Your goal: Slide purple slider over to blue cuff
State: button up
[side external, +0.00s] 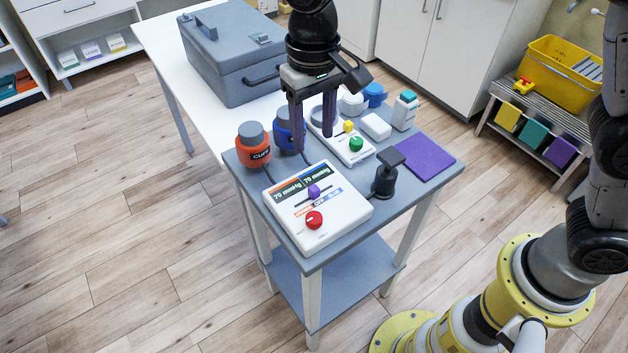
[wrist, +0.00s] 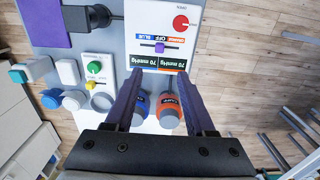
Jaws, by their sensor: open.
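The purple slider (side external: 313,191) is a small knob on a short track on a white control box (side external: 345,217). It also shows in the wrist view (wrist: 160,47), near the middle of the track by the OFF label, between the ORANGE and BLUE labels. The blue cuff (side external: 281,139) stands behind the box, beside the orange cuff (side external: 254,152); my finger partly hides it in the side view. My gripper (side external: 313,143) points down, open and empty, above the area behind the box. In the wrist view its fingertips (wrist: 158,74) spread by the box's display edge, apart from the slider.
The box has a red knob (side external: 314,220) and two 70 mmHg displays. A second white device with a green knob (side external: 356,144) sits behind. A black handled object (side external: 384,180) and purple mat (side external: 428,158) lie right. A grey case (side external: 230,60) stands at the back.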

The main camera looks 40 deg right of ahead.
aim_at(314, 188)
notch_tip(314, 188, down, 13)
jog(key=shift+f, duration=0.2)
dwell(0.3)
grip_shut()
dwell(1.4)
